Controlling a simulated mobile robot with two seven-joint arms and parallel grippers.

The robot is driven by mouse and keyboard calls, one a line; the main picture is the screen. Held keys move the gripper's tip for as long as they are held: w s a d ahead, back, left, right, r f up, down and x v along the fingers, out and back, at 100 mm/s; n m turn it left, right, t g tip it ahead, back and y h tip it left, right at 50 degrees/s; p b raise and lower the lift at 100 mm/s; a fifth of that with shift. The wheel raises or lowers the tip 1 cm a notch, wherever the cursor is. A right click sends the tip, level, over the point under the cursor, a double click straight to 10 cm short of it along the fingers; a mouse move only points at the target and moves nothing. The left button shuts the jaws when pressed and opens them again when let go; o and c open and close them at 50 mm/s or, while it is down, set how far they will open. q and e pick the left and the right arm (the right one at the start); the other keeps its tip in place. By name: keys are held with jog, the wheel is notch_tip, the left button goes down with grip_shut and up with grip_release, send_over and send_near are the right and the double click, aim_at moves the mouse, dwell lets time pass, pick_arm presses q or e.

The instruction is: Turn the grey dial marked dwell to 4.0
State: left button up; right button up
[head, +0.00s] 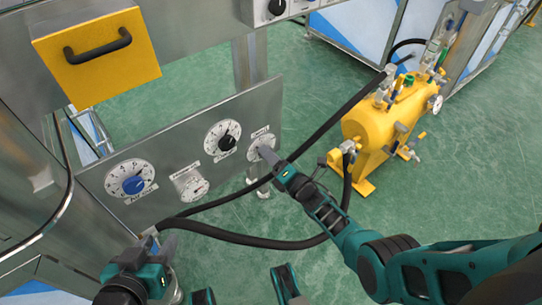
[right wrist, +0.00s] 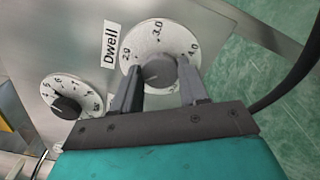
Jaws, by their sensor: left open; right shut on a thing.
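The grey dwell dial (right wrist: 158,72) has a round knob on a white scale plate marked 2.0, 3.0 and 4.0, beside a "Dwell" label (right wrist: 110,45). Which mark the knob points at is unclear. In the head view its scale plate (head: 262,143) is at the right end of the metal panel, partly hidden by my gripper. My right gripper (right wrist: 160,90) has a finger on each side of the knob and is shut on it; it also shows in the head view (head: 268,156). My left gripper (head: 155,246) is open and empty at the lower left, away from the panel.
The panel (head: 110,210) also carries a blue knob (head: 133,185), another grey knob (head: 194,188) and a black knob (head: 228,142). A black hose (head: 250,242) loops in front of the panel. A yellow tank (head: 380,125) stands at the right. A yellow box (head: 95,55) hangs above.

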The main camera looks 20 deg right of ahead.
jog(key=shift+s+a+f+m, duration=0.1)
jog(key=shift+m, duration=8.75)
jog(key=shift+f+m, duration=0.1)
jog(key=shift+m, duration=8.75)
jog(key=o, duration=1.1)
jog(key=shift+r, duration=0.1)
jog(key=shift+c, duration=0.2)
jog(key=shift+s, duration=0.1)
